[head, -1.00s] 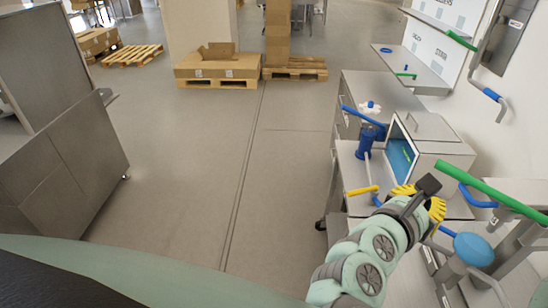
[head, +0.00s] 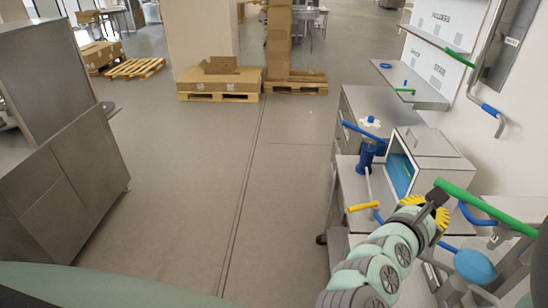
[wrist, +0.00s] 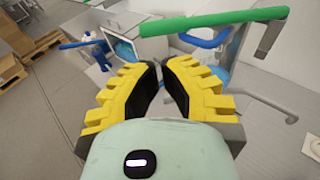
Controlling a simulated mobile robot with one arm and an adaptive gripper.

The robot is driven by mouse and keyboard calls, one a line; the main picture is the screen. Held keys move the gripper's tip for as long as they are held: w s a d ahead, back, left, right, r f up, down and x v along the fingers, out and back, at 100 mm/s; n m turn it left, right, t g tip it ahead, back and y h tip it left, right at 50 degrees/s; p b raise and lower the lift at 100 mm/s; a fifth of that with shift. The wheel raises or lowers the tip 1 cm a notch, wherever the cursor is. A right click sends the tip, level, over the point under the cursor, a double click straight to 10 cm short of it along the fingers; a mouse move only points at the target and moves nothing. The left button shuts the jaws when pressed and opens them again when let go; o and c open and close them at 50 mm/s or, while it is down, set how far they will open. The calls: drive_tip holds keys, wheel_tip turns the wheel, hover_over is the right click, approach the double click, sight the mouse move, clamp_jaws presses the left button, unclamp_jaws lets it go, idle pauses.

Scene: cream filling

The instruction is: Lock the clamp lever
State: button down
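Several coloured levers show, and I cannot tell for sure which is the clamp lever. A long green bar handle (head: 485,207) is at the right; it crosses the top of the wrist view (wrist: 215,22), beyond my fingertips. A blue lever (head: 362,131) tops a blue upright device (head: 367,157) on the bench, and a yellow handle (head: 363,206) sits lower in front. My gripper (wrist: 163,64) has yellow fingers with black pads. They stand apart with a narrow empty gap and touch no lever that I can see. In the head view my gripper (head: 427,207) is partly hidden by my wrist.
A steel box with a blue interior (head: 400,173) stands on the bench beside the blue device. A round blue seat or knob (head: 474,266) and a curved blue handle (head: 472,216) are near my arm. Wall shelves (head: 410,85) are behind. The floor at left centre is clear.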

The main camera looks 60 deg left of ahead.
drive_tip(key=d+p+x, duration=0.1)
drive_tip(key=p+x, duration=0.2)
drive_tip(key=x, duration=0.5)
drive_tip(key=shift+w+a+p, duration=0.4)
drive_tip(key=shift+w+a, duration=0.05)
drive_tip(key=shift+a, duration=0.1)
drive_tip(key=shift+f+b, duration=0.15)
drive_tip(key=shift+b, duration=0.15)
